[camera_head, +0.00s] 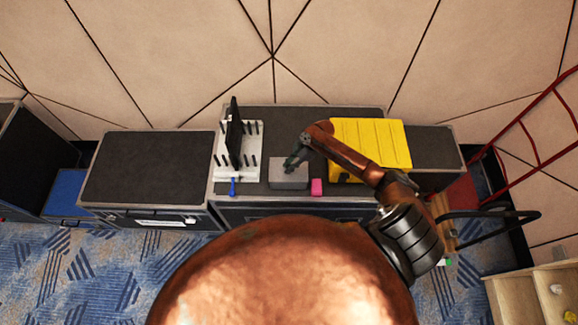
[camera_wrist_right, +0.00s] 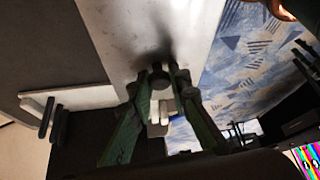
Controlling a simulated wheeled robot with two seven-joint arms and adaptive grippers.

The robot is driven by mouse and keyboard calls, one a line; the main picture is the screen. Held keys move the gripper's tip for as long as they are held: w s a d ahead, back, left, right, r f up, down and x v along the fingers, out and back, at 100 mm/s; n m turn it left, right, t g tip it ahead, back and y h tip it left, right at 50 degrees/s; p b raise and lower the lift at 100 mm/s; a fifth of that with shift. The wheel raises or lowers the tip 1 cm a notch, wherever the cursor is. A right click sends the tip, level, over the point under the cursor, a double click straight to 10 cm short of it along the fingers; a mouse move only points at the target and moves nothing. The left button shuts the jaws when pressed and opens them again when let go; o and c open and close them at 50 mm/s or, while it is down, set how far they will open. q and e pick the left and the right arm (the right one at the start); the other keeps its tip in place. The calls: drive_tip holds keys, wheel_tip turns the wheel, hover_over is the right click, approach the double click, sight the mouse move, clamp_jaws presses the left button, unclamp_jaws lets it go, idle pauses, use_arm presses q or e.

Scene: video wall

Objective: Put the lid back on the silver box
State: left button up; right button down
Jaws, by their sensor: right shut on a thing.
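The silver box (camera_head: 289,182) stands on the dark case top in the middle of the head view. My right gripper (camera_head: 292,164) reaches in from the right and points down over it. In the right wrist view the gripper (camera_wrist_right: 160,88) is shut on the small dark knob of the lid (camera_wrist_right: 115,30), a flat light grey plate. The gripper and arm cover part of the box top. I cannot tell whether the lid touches the box rim or is just above it. My left gripper is not in view.
A pink block (camera_head: 317,187) lies just right of the box. A white rack (camera_head: 223,160) with dark pegs and an upright black panel (camera_head: 234,135) stands to the left, with a blue item (camera_head: 233,187) in front. A yellow case (camera_head: 375,140) is at the right. The left case top (camera_head: 150,165) is bare.

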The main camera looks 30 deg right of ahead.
drive_tip(key=c, duration=1.7)
unclamp_jaws()
drive_tip(key=o, duration=0.5)
drive_tip(key=shift+c, duration=0.2)
drive_tip(key=shift+r+p, duration=2.9)
drive_tip(key=shift+r, duration=0.65)
drive_tip(key=shift+c, duration=0.6)
